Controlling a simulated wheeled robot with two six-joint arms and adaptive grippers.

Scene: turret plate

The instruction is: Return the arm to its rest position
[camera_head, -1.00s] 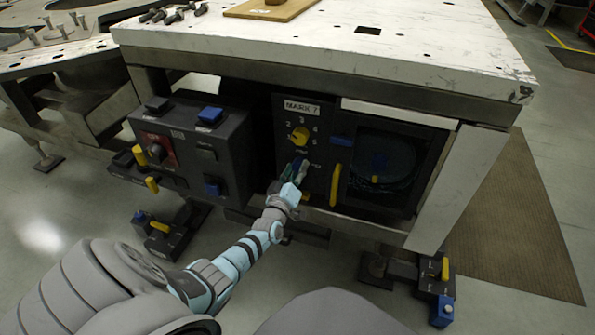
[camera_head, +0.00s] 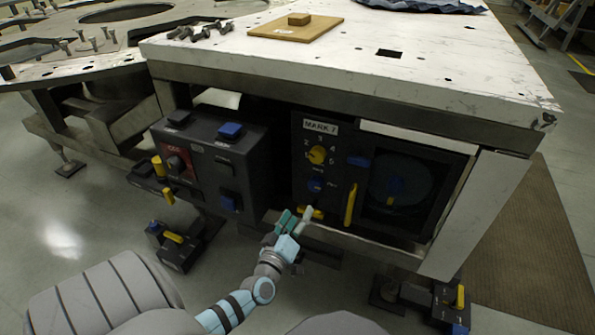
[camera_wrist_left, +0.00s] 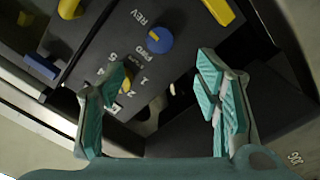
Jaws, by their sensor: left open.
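My left gripper (camera_head: 296,222) is open and empty in the head view, just below and in front of the MARK 7 control panel (camera_head: 305,150). The panel carries a yellow numbered dial (camera_head: 317,155) and a blue knob (camera_head: 316,185) below it. In the left wrist view the two teal fingers (camera_wrist_left: 162,105) stand wide apart with nothing between them. There the blue FWD/REV knob (camera_wrist_left: 159,40) lies beyond the fingertips, apart from them. The yellow dial is partly hidden behind the left finger. My right gripper is in neither view.
A grey box (camera_head: 240,160) with blue and yellow controls hangs left of the panel. A dark window with a yellow handle (camera_head: 350,204) is on the right. The white table top (camera_head: 440,65) overhangs above. Open floor (camera_head: 70,230) lies at the left.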

